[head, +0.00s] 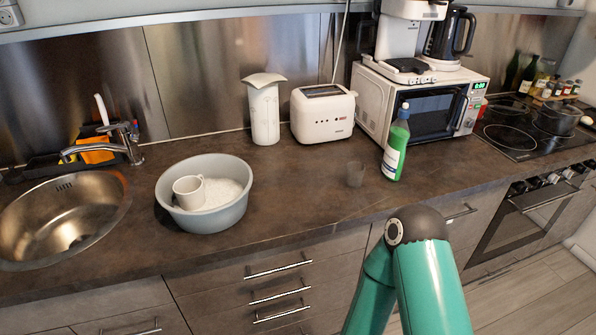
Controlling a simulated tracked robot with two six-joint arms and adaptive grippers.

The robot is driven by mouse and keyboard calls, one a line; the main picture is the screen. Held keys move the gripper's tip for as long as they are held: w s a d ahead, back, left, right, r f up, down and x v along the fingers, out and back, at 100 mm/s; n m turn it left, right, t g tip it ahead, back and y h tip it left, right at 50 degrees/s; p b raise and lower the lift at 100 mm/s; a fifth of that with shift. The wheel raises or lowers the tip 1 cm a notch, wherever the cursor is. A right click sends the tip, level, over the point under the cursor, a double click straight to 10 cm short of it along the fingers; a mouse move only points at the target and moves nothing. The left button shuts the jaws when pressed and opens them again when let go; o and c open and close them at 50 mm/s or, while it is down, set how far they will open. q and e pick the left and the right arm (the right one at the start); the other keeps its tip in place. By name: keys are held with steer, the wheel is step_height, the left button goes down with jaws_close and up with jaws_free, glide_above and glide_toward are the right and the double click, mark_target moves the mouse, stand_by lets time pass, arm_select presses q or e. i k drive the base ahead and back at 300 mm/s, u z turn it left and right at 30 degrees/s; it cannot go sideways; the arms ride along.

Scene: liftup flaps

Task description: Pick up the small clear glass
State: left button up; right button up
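A small clear glass (355,174) stands upright on the brown countertop, between the grey basin and the green bottle. It is see-through and faint against the counter. A teal arm link of mine with a dark joint reaches in from the bottom, in front of the counter's edge and below the glass. No gripper of mine shows in the head view.
A green bottle (396,146) stands just right of the glass. A grey basin (232,212) holding a white mug (189,192) is to the left. A toaster (323,112), paper roll (264,112) and microwave (383,104) stand behind. The counter (297,200) between basin and glass is clear.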

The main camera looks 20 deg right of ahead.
mark_target(355, 173)
steer(key=z, duration=0.15)
steer(key=i, duration=0.2)
steer(key=u, duration=1.9)
steer(key=k, duration=1.35)
steer(key=z, duration=1.4)
steer(key=i, duration=1.1)
steer(key=z, duration=0.05)
